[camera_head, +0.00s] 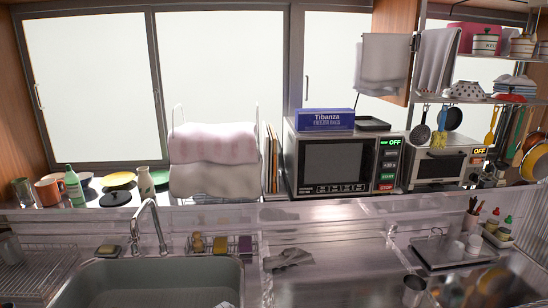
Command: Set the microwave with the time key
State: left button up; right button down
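The microwave (294,170) stands on the counter ledge behind the sink, right of centre. Its dark door (335,162) is closed. A narrow control panel (388,165) runs down the right of its front. The panel's display (394,142) reads OFF in green. Several keys sit below the display, including a green one and a red one at the bottom. Neither of my grippers is in view.
A blue freezer-bag box (325,119) and a dark tray (373,124) lie on top of the microwave. A toaster oven (436,167) with its own OFF display stands to its right. The faucet (150,215) rises at left. The steel counter (330,270) is mostly clear.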

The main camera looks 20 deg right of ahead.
aim_at(385, 164)
jog(key=z, duration=1.4)
